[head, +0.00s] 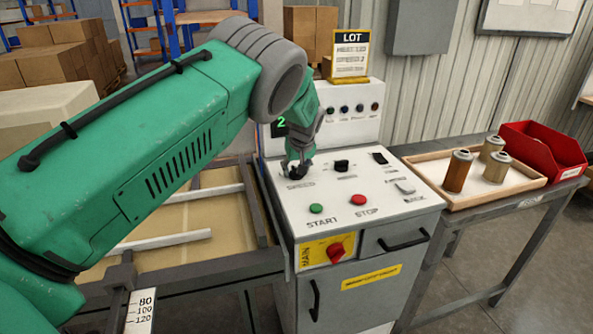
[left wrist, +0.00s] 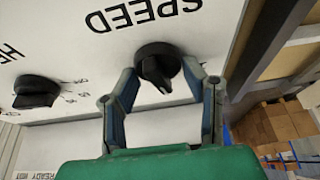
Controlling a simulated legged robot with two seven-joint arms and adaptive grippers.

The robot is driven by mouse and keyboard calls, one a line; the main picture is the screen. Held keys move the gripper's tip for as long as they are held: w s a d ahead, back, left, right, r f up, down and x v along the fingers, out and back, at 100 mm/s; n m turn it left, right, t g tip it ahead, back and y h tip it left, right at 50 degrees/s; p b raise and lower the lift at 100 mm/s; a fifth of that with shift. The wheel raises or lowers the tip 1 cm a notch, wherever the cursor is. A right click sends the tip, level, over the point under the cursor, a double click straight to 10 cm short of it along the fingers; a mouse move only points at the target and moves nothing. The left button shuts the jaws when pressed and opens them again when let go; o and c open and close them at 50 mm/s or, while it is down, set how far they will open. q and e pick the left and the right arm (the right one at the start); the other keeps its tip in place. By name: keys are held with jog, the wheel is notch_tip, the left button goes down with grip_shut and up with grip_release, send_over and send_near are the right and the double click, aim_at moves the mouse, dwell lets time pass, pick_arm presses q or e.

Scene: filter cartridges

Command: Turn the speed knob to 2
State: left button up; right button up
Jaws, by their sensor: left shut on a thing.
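The black speed knob (left wrist: 157,62) sits on the white top of the control console, under the upside-down word SPEED in the left wrist view. My left gripper (left wrist: 158,76) is shut on the knob, with one blue-padded finger at each side. In the head view my left gripper (head: 297,170) reaches down to the panel's left part and mostly hides the knob. In the left wrist view the knob's ridge points down and slightly right. The knob's scale marks cannot be read. A green 2 shows on the dark display (head: 279,125), which my arm partly covers. My right gripper is out of view.
Another black knob (head: 342,165) stands right of the speed knob. A green START button (head: 316,208), a red STOP button (head: 358,200) and a red main switch (head: 336,252) are nearer. A wooden tray (head: 455,199) with cans and a red bin (head: 540,150) are at the right.

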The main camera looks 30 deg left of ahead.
pick_arm(q)
jog(key=shift+s+d+f, duration=0.15)
jog(key=shift+s+f, duration=0.1)
jog(key=shift+f, duration=0.15)
jog(key=o, duration=1.2)
jog(key=shift+c, duration=0.2)
jog(key=shift+w+r, duration=0.1)
jog(key=shift+w+r, duration=0.1)
jog(key=shift+r, duration=0.45)
jog(key=v, duration=1.1)
